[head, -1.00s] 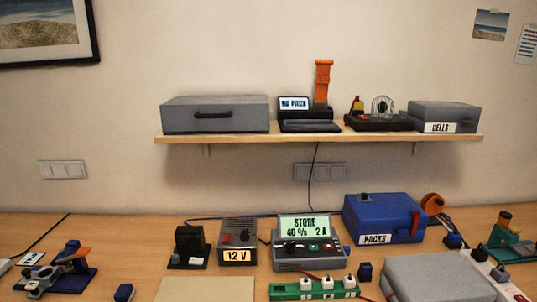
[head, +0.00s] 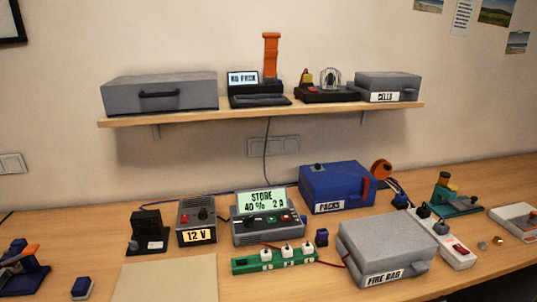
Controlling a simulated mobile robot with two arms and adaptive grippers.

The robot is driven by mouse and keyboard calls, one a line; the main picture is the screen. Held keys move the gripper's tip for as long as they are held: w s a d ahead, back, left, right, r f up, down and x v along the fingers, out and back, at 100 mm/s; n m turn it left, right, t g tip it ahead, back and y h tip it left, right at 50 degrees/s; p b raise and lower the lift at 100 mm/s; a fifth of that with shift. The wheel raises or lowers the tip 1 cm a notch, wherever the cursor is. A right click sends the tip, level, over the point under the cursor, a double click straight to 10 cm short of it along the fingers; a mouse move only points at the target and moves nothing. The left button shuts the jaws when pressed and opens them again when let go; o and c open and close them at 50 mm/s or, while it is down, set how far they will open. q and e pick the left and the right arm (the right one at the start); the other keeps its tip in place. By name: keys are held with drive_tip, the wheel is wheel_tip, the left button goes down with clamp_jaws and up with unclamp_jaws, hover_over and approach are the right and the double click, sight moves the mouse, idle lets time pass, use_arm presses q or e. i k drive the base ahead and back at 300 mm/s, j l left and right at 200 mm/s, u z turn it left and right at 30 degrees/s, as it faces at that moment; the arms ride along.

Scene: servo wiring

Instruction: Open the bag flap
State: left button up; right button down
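The grey fire bag (head: 388,245) lies on the right part of the bench, with a "FIRE BAG" label on its front face. Its flat grey top looks closed. A small grey tab (head: 417,267) sticks out at its front right. A red lead runs from its left side towards the green strip. Neither of my grippers is in view.
A green strip with white plugs (head: 275,259) stands left of the bag, and a white power strip (head: 447,243) stands close on its right. The blue "PACKS" box (head: 334,188) and the "STORE" charger (head: 268,220) are behind. A beige mat (head: 170,278) lies front left.

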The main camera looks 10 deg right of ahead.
sight(375, 244)
drive_tip(key=z, duration=1.3)
